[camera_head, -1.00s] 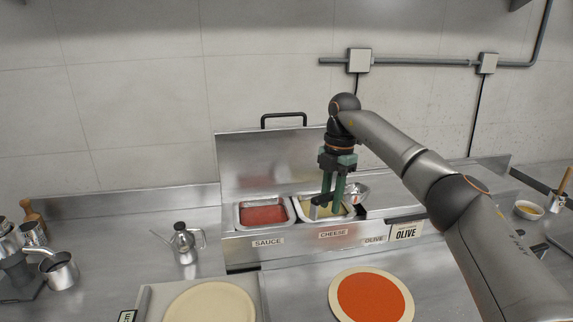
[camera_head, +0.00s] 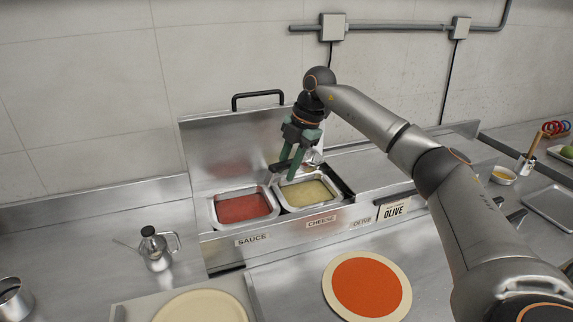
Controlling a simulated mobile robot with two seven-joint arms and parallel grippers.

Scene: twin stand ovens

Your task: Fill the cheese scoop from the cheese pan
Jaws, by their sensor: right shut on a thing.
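My right gripper (camera_head: 286,168) reaches in from the right and points down over the back left of the cheese pan (camera_head: 307,208). Its green fingers are shut on the cheese scoop, whose shiny metal bowl (camera_head: 313,158) shows just right of the fingers, above the pan's back edge. The fingers partly hide the scoop, and I cannot tell whether there is cheese in it. Pale yellow cheese (camera_head: 310,193) lies in the pan, behind the CHEESE label. My left gripper is not in view.
The red sauce pan (camera_head: 243,222) sits left of the cheese pan. A sauced pizza base (camera_head: 367,283) and a plain one (camera_head: 203,308) lie in front. An oil can (camera_head: 156,248) stands at left.

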